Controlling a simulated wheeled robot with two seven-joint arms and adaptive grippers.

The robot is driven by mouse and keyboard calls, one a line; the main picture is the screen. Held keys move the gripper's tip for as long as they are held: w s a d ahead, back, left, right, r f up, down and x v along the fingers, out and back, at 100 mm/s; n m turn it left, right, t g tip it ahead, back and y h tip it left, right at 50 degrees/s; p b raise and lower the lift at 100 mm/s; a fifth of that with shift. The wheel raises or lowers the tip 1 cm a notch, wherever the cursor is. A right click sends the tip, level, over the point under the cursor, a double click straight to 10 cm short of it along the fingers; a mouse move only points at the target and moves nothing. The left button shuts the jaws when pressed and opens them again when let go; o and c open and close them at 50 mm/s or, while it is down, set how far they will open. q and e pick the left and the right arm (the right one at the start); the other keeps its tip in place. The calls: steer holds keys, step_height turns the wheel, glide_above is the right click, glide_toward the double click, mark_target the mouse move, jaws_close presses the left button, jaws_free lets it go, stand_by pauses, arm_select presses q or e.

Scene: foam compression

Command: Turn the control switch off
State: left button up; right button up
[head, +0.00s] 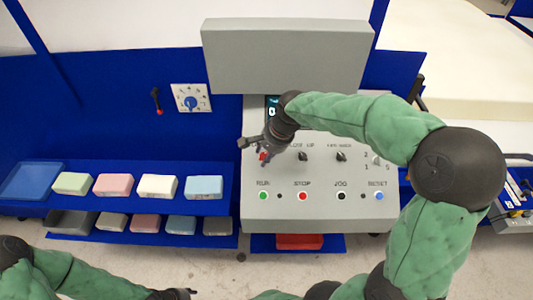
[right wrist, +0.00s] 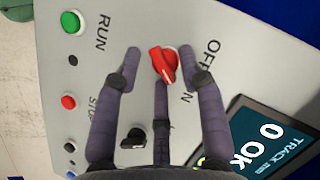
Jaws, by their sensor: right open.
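The red control switch (right wrist: 164,64) is a rotary knob on the sloped grey panel, next to the letters OFF and a partly covered ON. Its pale-marked end points down and slightly right in the right wrist view, on the ON side. In the head view the red switch (head: 263,156) shows at the panel's upper left, partly covered by my right gripper (head: 252,148). In the right wrist view my right gripper (right wrist: 160,52) is open, its fingers on both sides of the knob; contact cannot be told. My left gripper (head: 182,293) barely shows at the bottom edge.
The panel (head: 315,212) has black knobs (head: 302,156) and a row of buttons, including green RUN (head: 263,196) and red STOP (head: 302,196). A lit screen (right wrist: 268,140) is close to my right fingers. Coloured foam blocks (head: 157,186) lie on a blue shelf at left.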

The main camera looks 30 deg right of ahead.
jaws_close()
steer(key=shift+s, duration=0.15)
